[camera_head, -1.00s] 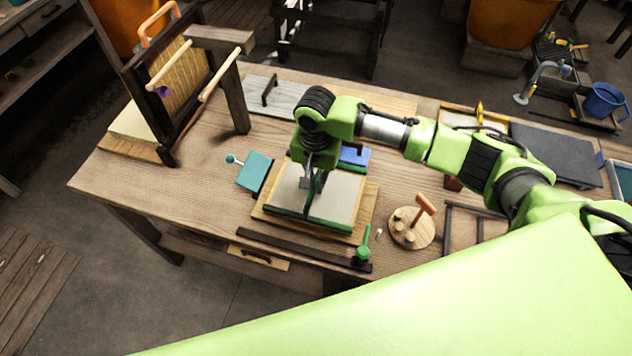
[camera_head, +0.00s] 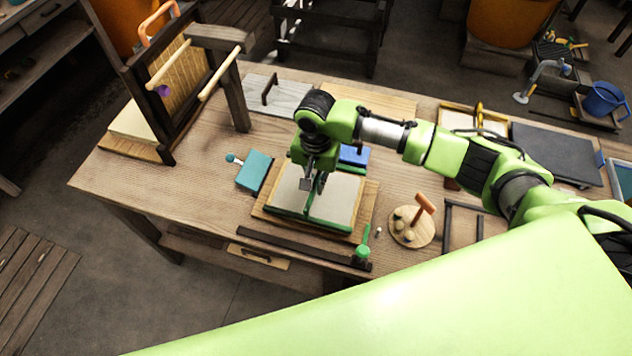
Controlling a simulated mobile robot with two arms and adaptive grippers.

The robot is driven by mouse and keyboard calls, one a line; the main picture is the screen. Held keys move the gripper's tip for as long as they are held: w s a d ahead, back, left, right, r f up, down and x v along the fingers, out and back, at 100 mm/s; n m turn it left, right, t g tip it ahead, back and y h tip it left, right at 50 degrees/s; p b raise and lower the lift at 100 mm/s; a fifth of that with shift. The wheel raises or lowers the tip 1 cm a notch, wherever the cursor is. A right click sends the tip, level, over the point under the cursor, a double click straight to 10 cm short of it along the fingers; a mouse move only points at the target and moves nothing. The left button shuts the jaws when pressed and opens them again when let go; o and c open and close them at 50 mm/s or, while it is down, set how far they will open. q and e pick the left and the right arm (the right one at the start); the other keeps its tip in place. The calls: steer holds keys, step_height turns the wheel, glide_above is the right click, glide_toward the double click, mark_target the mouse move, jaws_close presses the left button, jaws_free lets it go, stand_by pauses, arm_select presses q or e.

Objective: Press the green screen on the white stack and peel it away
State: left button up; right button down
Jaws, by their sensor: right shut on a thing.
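The green screen (camera_head: 308,220), a flat frame with dark green edges, lies at the middle of the workbench. Its pale sheet (camera_head: 342,196) shows inside the frame, and any white stack beneath it cannot be told apart. A wooden board (camera_head: 369,206) is under it. My right gripper (camera_head: 313,188) points down over the middle of the screen. It is shut on a thin green upright part, which looks like part of the screen. The fingertips are small and partly hidden by the wrist. My left gripper is not in view.
A dark strip (camera_head: 300,248) and a green-handled tool (camera_head: 363,246) lie in front. A round wooden stand (camera_head: 412,228) is to the right, a teal block (camera_head: 254,171) to the left, a blue block (camera_head: 354,155) behind. A tall wooden frame (camera_head: 236,95) stands at the left.

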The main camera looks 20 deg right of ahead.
steer(key=shift+f, duration=0.35)
stand_by(0.4)
steer(key=shift+s+f+p, duration=0.3)
steer(key=shift+p, duration=0.2)
stand_by(2.0)
steer(key=shift+r, duration=0.15)
steer(key=shift+w+r+p, duration=0.15)
steer(key=shift+r+p, duration=0.45)
steer(key=shift+p, duration=0.1)
steer(key=shift+w+r+p, duration=0.15)
steer(key=shift+r+p, duration=0.4)
steer(key=shift+p, duration=0.15)
steer(key=shift+r, duration=0.2)
steer(key=shift+r+p, duration=0.1)
steer(key=shift+p, duration=0.25)
step_height(320, 180, up, 5)
steer(key=p, duration=0.5)
steer(key=shift+p, duration=0.35)
steer(key=shift+r, duration=0.9)
